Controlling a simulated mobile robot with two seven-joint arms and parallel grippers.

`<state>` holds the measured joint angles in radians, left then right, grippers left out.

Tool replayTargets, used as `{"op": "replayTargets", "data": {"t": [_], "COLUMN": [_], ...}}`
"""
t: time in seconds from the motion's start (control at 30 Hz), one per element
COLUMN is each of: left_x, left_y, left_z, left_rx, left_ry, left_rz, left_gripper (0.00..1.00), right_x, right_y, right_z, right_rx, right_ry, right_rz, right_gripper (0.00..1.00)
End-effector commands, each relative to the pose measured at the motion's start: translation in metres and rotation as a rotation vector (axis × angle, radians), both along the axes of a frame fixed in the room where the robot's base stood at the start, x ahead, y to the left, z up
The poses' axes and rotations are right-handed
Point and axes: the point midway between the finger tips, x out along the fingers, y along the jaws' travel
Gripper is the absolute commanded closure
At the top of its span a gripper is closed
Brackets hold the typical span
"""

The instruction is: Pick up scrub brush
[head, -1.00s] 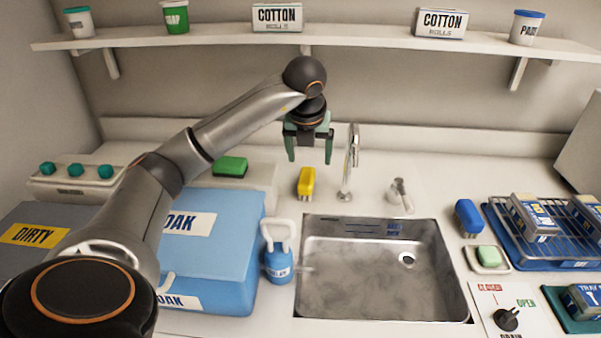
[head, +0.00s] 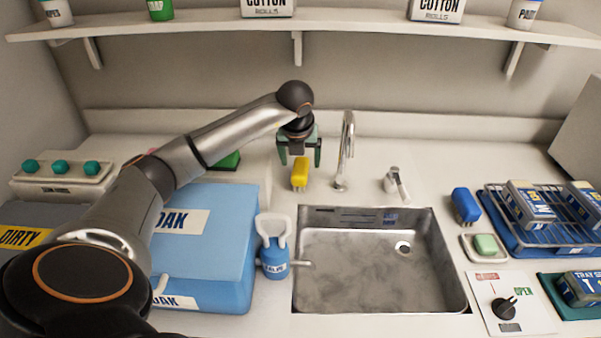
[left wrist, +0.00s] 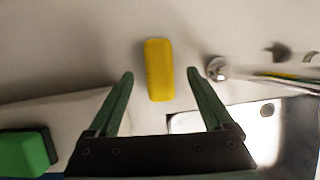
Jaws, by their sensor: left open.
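A yellow scrub brush (head: 300,173) stands on the counter behind the sink's left corner, its bristles facing down. My left gripper (head: 300,160) is open just above and behind it in the head view, fingers pointing down. In the left wrist view the yellow brush (left wrist: 159,70) shows between the open green fingers (left wrist: 160,75), apart from both. A blue brush (head: 466,205) stands right of the sink. A green block (head: 226,161), partly hidden by my arm, lies at the left and also shows in the left wrist view (left wrist: 24,153). My right gripper is not in view.
The tall faucet (head: 346,150) stands close to the right of the gripper. The sink (head: 380,270) lies in front. A blue bottle (head: 273,258) and a blue soak box (head: 215,245) are at the left. A shelf (head: 330,27) runs above.

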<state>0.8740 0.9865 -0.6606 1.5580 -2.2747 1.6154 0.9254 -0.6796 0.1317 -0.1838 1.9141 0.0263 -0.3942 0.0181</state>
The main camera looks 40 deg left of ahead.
Motion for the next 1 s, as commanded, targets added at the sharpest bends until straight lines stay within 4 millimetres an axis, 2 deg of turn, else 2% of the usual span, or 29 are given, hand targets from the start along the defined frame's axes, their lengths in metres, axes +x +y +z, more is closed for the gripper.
{"op": "replayTargets", "data": {"t": [0.2,0.53,1.0], "left_x": [0.008,0.01,0.01], "left_y": [0.007,0.009,0.009], "left_z": [-0.031,-0.037,-0.037], "left_rx": [-0.002,0.001,0.001], "left_ry": [0.004,0.001,0.001], "left_rz": [0.0,-0.001,0.0], "left_gripper": [0.15,0.16,0.69], "right_x": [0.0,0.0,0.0], "right_y": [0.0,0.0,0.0], "right_z": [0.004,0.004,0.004], "right_rx": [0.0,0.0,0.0], "right_ry": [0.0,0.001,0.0], "right_rz": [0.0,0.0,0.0], "right_gripper": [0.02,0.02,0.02]}}
